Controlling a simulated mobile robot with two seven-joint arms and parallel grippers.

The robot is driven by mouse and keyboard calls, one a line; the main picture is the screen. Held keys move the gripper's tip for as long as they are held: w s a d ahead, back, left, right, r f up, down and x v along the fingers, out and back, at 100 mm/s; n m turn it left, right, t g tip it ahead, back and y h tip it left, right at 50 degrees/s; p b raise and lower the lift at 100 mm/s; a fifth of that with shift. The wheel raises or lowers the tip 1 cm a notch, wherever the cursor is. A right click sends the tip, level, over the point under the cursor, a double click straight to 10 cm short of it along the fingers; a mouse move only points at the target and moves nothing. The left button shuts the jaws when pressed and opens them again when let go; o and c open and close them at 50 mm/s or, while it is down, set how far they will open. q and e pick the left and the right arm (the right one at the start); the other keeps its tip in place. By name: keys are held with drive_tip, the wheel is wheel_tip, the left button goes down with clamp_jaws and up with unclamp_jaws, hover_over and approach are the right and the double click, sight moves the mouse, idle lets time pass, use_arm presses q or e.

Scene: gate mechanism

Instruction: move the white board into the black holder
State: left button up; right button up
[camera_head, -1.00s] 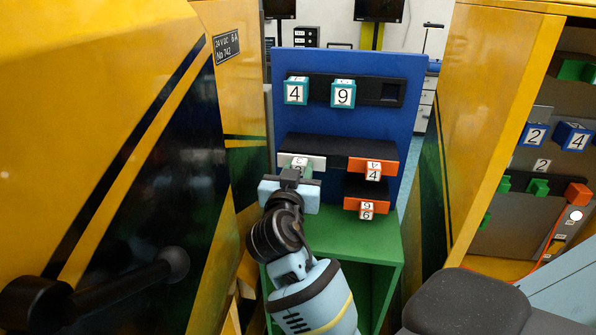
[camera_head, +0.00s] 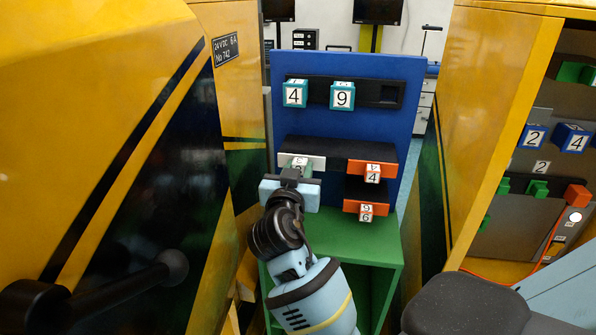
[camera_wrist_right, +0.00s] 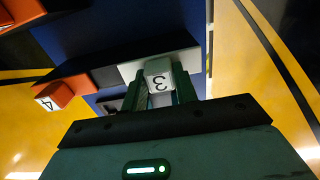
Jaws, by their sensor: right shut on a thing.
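The white board (camera_head: 317,163) sits at the front left of the upper black holder (camera_head: 335,148) on the blue panel. A cube marked 3 (camera_wrist_right: 160,76) is on its front, and the white board (camera_wrist_right: 187,61) also shows in the right wrist view. My right gripper (camera_head: 290,175) is shut on this cube, with one finger on each side in the wrist view. The gripper hides part of the board in the head view. How deep the board sits in the holder cannot be told. My left gripper is not in view.
An orange board (camera_head: 373,168) with a cube marked 4 is at the holder's right end. Another orange board (camera_head: 366,208) is below it. Yellow cabinets (camera_head: 110,60) flank the panel; a green stand (camera_head: 345,238) is beneath.

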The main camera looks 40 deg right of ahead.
drive_tip(key=shift+d+r, duration=0.1)
idle(0.5)
drive_tip(key=o, duration=0.5)
drive_tip(key=shift+o, duration=1)
drive_tip(key=shift+w+d, duration=0.1)
drive_tip(key=shift+w, duration=0.05)
drive_tip(key=o, duration=0.4)
drive_tip(key=shift+b+v, duration=0.75)
drive_tip(key=shift+v, duration=3.25)
